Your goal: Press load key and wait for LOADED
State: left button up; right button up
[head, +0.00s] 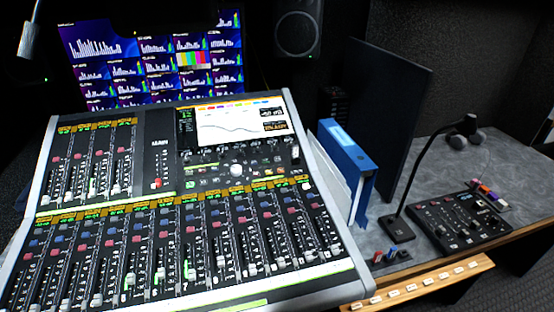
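A large mixing console (128,145) with many faders, red and blue buttons and yellow-lit strips fills the left and middle of the head view. Its built-in screen (228,124) shows a curve, coloured tabs and small orange readouts too blurred to read. Small keys (240,162) lie below the screen around a white knob (236,170). I cannot tell which key is the load key, and no LOADED text is legible. Neither of my grippers is in view.
A blue binder (345,150) and white papers stand right of the console. A gooseneck microphone (432,170) and a black button panel (462,220) sit on the grey desk. A wooden strip with white labels (420,284) runs along the front edge. Wall monitors (150,62) are behind.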

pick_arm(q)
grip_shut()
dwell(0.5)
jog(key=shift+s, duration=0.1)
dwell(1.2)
